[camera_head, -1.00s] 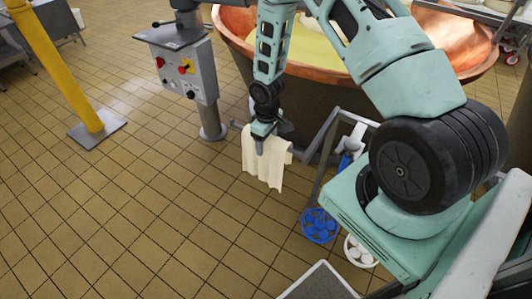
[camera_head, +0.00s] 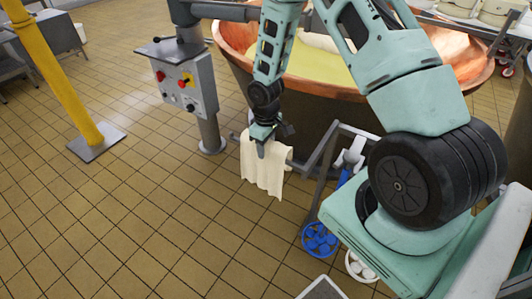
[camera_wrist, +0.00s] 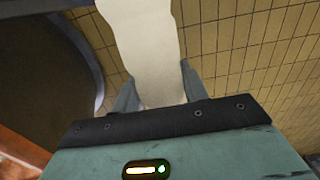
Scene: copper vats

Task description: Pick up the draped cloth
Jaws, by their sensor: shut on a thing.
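The cream cloth (camera_head: 263,172) hangs in folds from my gripper (camera_head: 264,146) in the head view, in front of the copper vat. My gripper is shut on its upper part, and the cloth hangs below the fingers, clear of the floor as far as I can see. In the wrist view the cloth (camera_wrist: 145,50) runs up from between the two fingers of my gripper (camera_wrist: 158,92). The part of the cloth inside the jaws is hidden.
A copper vat (camera_head: 232,38) with yellowish contents stands behind my arm. A grey control box (camera_head: 186,82) on a post is to the left, with a yellow pole (camera_head: 50,65) beyond. Tiled floor is open at left.

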